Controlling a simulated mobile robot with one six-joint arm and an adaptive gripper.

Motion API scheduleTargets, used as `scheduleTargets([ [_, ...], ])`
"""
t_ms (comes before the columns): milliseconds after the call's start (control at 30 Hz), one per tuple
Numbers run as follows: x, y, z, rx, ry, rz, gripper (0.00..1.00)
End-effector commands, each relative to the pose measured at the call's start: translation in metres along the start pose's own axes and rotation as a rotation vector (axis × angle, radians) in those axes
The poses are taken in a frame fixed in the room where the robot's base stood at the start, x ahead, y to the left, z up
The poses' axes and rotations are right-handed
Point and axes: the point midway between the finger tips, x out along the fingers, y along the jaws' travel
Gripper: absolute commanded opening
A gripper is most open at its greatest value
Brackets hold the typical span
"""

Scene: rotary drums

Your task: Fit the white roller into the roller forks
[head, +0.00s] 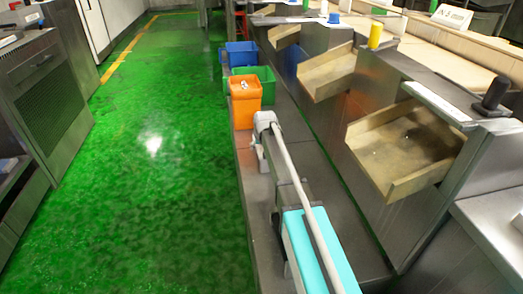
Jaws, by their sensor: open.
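I cannot make out the white roller or the roller forks in the head view. A grey jointed arm, which looks like mine, runs from the bottom centre up to a rounded joint beside the orange bin. My gripper does not show; the arm's end is hidden or out of frame. A teal flat-topped unit (318,243) with grey sides lies under and beside the arm at the bottom centre. Whether it carries the forks cannot be told.
An orange bin (245,108), a green bin (264,82) and a blue bin (241,55) stand in a row on a grey ledge. Open tan trays (405,150) jut from the steel counter at right. The green floor (150,190) is clear at left, beside steel cabinets (50,95).

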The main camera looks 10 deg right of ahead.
Motion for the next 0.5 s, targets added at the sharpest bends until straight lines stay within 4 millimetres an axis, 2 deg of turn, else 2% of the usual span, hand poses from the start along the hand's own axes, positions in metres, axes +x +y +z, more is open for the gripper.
scheduleTargets([
  [67, 0.0000, -0.0001, 0.0000, 0.000, 0.000, 0.000, 0.94],
  [500, 0.0000, -0.0004, 0.0000, 0.000, 0.000, 0.000, 0.14],
])
